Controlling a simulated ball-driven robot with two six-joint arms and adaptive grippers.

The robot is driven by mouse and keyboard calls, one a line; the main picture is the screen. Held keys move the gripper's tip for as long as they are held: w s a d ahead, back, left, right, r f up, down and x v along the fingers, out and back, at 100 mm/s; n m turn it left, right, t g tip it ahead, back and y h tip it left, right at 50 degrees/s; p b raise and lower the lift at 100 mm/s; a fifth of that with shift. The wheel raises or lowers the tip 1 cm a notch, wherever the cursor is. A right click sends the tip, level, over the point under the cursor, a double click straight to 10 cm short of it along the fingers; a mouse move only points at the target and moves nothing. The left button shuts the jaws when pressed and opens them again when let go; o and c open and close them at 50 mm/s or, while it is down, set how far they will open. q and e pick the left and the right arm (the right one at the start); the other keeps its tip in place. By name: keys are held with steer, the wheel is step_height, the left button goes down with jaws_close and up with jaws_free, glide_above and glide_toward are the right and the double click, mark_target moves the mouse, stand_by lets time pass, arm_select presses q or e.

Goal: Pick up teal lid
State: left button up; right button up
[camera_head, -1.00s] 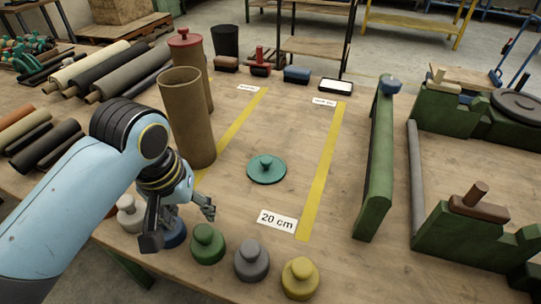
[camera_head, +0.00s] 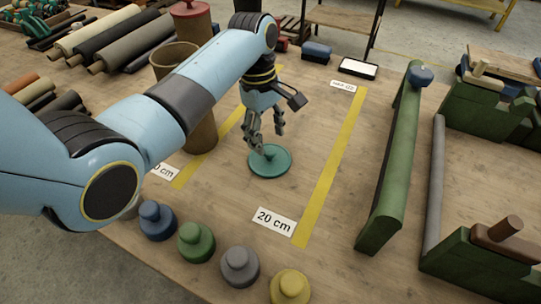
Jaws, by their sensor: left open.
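The teal lid (camera_head: 270,163) is a flat round disc lying on the wooden table between two yellow strips. Its knob is partly hidden behind a fingertip of my left gripper (camera_head: 265,142). My left gripper points down just above the lid, at its upper left side, with its fingers apart. I cannot tell whether a fingertip touches the knob. My right gripper is not in view.
A tall brown tube (camera_head: 199,130) stands left of the lid, partly behind my left arm. Blue (camera_head: 157,222), green (camera_head: 196,243), grey (camera_head: 240,266) and yellow (camera_head: 290,287) knobbed pieces line the front edge. A green rail (camera_head: 393,165) stands right. Table right of the lid is clear.

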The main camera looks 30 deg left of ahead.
mark_target(270, 150)
arm_select(q)
steer(key=f, duration=0.5)
steer(key=shift+d+f, duration=0.2)
steer(key=shift+d, duration=0.15)
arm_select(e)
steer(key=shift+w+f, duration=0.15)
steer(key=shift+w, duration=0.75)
arm_select(q)
jaws_close()
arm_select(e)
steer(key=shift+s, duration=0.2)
